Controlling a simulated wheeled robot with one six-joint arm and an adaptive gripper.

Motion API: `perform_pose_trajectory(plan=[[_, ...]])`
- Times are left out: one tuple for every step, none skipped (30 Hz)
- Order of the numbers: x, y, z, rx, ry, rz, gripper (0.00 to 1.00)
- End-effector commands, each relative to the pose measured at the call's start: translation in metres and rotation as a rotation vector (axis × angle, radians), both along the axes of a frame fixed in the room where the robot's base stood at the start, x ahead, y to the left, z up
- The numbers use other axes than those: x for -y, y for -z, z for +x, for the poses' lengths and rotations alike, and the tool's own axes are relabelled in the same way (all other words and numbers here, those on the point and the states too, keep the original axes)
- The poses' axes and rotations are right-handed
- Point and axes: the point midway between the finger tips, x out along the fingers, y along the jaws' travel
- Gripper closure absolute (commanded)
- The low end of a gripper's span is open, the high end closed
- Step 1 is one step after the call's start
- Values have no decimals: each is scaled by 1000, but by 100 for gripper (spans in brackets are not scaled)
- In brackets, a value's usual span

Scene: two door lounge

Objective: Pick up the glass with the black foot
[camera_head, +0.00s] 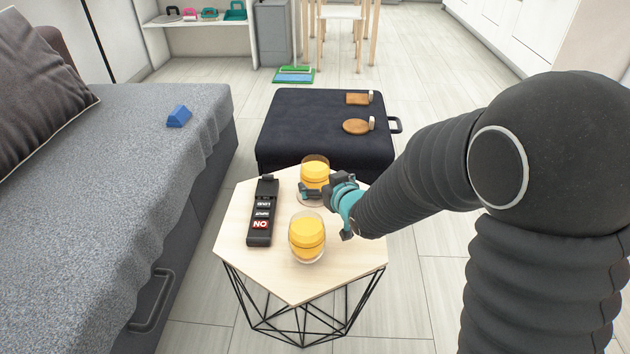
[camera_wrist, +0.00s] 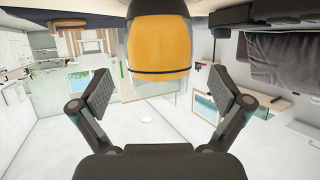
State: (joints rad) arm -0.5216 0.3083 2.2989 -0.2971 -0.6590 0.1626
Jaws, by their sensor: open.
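Two glasses with orange-yellow contents stand on the small wooden table. The far glass (camera_head: 315,170) is near the table's back edge, partly hidden by my gripper (camera_head: 322,190). The near glass (camera_head: 307,238) stands toward the front; its foot looks clear. In the wrist view, which looks upside down, one glass (camera_wrist: 160,45) is centred just ahead of my gripper (camera_wrist: 160,92).
A black holder with labelled blocks (camera_head: 263,212) lies left of the glasses on the table (camera_head: 293,285). A dark ottoman (camera_head: 290,125) stands close behind, with coasters on it. A grey sofa (camera_head: 130,190) is on the left. Floor is free to the right.

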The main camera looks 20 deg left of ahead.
Motion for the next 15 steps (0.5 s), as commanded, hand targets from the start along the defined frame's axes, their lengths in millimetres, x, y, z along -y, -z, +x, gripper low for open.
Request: perform_pose_trajectory(plan=[[-1, 1, 2, -1, 0, -1, 0], [-3, 2, 3, -1, 0, -1, 0], [-5, 3, 6, -1, 0, -1, 0], [-7, 4, 8, -1, 0, -1, 0], [-9, 6, 11, 0, -1, -1, 0], [-13, 8, 15, -1, -1, -2, 0], [-15, 9, 18, -1, -1, -2, 0], [-18, 11, 21, -1, -1, -2, 0], [-21, 13, 25, -1, -1, -2, 0], [-23, 14, 28, -1, -1, -2, 0], [-26, 16, 30, -1, 0, -2, 0], [-28, 17, 32, -1, 0, -2, 0], [-29, 18, 34, -1, 0, -2, 0], [-30, 18, 35, 0, 0, -1, 0], [-31, 18, 36, 1, 0, -1, 0]])
